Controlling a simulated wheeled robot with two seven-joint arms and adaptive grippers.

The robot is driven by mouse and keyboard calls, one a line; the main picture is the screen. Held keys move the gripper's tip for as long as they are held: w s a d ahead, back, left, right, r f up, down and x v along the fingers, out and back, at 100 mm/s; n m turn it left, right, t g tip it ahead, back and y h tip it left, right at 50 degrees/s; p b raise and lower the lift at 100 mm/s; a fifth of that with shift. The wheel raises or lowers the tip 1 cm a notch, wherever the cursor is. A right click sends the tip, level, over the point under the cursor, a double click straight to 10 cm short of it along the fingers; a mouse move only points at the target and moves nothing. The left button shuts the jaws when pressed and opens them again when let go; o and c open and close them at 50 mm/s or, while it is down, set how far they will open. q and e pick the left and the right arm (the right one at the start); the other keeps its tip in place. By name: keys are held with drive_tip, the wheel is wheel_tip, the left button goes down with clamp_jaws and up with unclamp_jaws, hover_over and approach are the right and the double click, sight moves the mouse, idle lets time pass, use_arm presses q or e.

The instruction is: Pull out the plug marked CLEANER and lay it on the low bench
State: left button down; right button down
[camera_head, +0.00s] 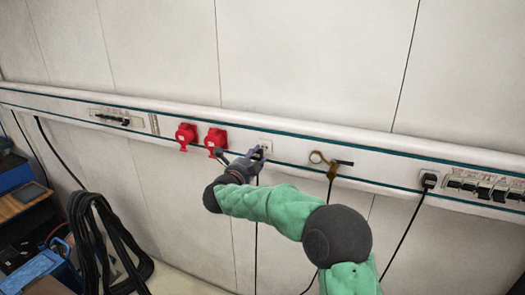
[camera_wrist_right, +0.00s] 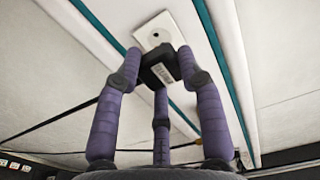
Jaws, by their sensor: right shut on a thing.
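My right gripper (camera_head: 259,154) is at the wall rail, shut on a black plug (camera_wrist_right: 160,68) in front of a white socket plate (camera_head: 267,144). The plate also shows just beyond the plug in the right wrist view (camera_wrist_right: 156,31). The plug carries a pale label, too small to read. The plug overlaps the plate's lower part; I cannot tell whether its pins are still in. A dark cable hangs below the gripper. My left gripper is not in view. I cannot make out the low bench for certain.
Two red sockets (camera_head: 186,136) sit left of the gripper. A brass-coloured fitting (camera_head: 325,162) and another black plug (camera_head: 430,180) with its cable are to the right. Coiled black hose (camera_head: 100,235) hangs at left, near blue equipment (camera_head: 40,272).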

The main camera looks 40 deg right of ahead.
drive_tip(key=shift+s+a, duration=0.3)
drive_tip(key=shift+a, duration=0.3)
